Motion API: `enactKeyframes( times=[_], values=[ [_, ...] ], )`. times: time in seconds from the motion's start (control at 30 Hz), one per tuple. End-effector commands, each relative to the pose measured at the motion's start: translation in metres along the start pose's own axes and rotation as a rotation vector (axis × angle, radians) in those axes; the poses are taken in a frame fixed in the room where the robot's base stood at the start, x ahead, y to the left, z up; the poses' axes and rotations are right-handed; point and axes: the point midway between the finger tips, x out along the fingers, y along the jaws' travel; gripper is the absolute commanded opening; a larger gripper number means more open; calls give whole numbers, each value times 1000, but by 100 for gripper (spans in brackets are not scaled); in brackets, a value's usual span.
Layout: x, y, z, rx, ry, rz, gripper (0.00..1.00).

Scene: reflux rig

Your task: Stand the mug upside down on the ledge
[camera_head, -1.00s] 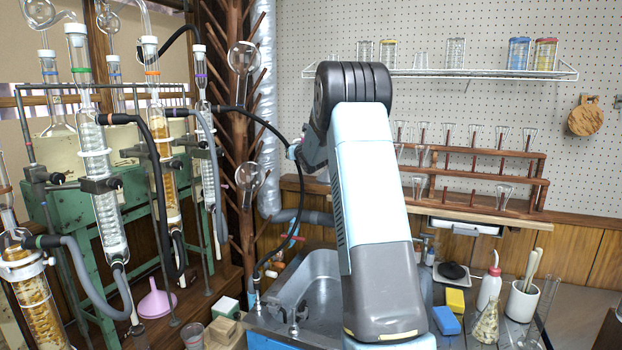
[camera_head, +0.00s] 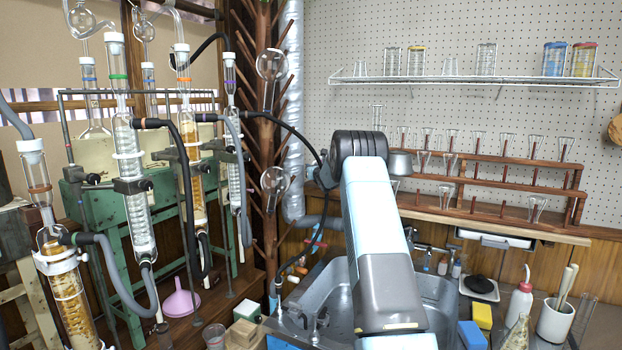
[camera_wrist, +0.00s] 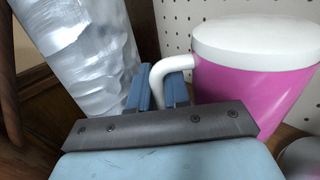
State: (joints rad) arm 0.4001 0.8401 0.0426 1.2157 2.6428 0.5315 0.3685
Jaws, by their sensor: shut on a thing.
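The mug (camera_wrist: 248,80) is pink with a white handle and shows at the upper right of the wrist view. A broad, smooth white face is uppermost on it; I cannot tell for sure whether this is its base. My gripper (camera_wrist: 163,88) has blue fingers shut on the white handle, with the mug's body to the right of them. In the head view my arm hides the gripper and mug. A wooden ledge (camera_head: 500,229) runs along the pegboard wall under a rack of glassware. I see no contact between mug and ledge.
A foil-wrapped duct (camera_head: 293,110) rises left of my arm and shows close to the gripper in the wrist view (camera_wrist: 75,50). A wooden rack (camera_head: 490,183) with several flasks stands on the ledge. Glass condensers (camera_head: 135,190) stand left. A sink (camera_head: 335,295) lies below my arm.

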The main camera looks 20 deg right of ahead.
Motion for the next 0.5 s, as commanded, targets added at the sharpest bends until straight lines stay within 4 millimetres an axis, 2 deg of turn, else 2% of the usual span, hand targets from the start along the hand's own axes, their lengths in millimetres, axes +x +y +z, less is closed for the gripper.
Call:
enactKeyframes(
  times=[0.23,0.5],
  values=[
    [8,0,-9,0,-1,1,0],
    [10,1,-40,0,-1,1,0]
  ],
)
